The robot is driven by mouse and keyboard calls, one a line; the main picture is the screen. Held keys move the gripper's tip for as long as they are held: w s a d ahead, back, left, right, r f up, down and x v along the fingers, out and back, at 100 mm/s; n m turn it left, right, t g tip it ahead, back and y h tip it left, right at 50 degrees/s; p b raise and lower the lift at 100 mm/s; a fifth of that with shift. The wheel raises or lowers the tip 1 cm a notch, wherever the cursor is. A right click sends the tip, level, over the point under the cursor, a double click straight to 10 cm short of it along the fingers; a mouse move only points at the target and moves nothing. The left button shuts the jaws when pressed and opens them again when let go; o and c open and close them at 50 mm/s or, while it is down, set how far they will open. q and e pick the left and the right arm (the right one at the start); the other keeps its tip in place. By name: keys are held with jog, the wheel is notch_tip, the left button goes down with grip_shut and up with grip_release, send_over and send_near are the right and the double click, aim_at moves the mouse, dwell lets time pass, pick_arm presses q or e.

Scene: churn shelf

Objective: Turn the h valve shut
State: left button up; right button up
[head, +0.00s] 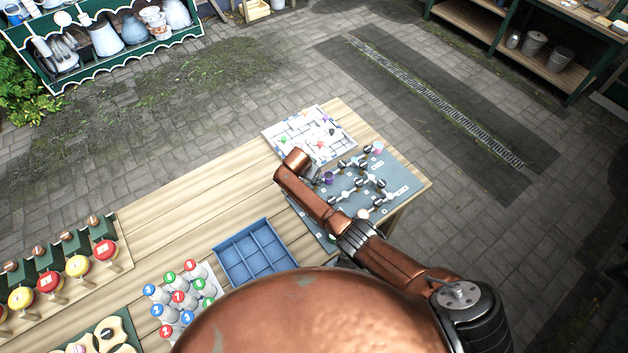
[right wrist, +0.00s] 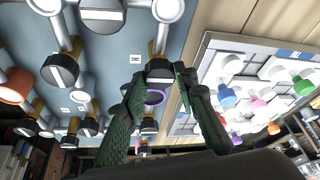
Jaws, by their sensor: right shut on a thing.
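A blue-grey valve board (head: 362,190) lies at the right end of the wooden table, carrying several black knobs with white stripes on grey pipes. Its small letter labels are too small to read, so I cannot tell which valve is h. My right gripper (head: 318,176) is over the board's left side, largely hidden by its own arm. In the right wrist view its green fingers (right wrist: 160,78) are shut on a black valve knob (right wrist: 159,66) with a pale stripe. A purple ring (right wrist: 155,97) shows between the fingers. My left gripper is in no view.
A white puzzle board (head: 309,133) with coloured knobs lies just behind the valve board. Other striped knobs (right wrist: 60,70) stand close to my fingers. A blue divided tray (head: 256,253) and numbered cylinders (head: 180,297) are to the left. The table's back left is bare.

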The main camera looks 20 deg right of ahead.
jog(key=shift+a+f, duration=0.1)
dwell(0.3)
jog(key=o, duration=1.1)
jog(key=shift+o, duration=0.2)
jog(key=v, duration=1.2)
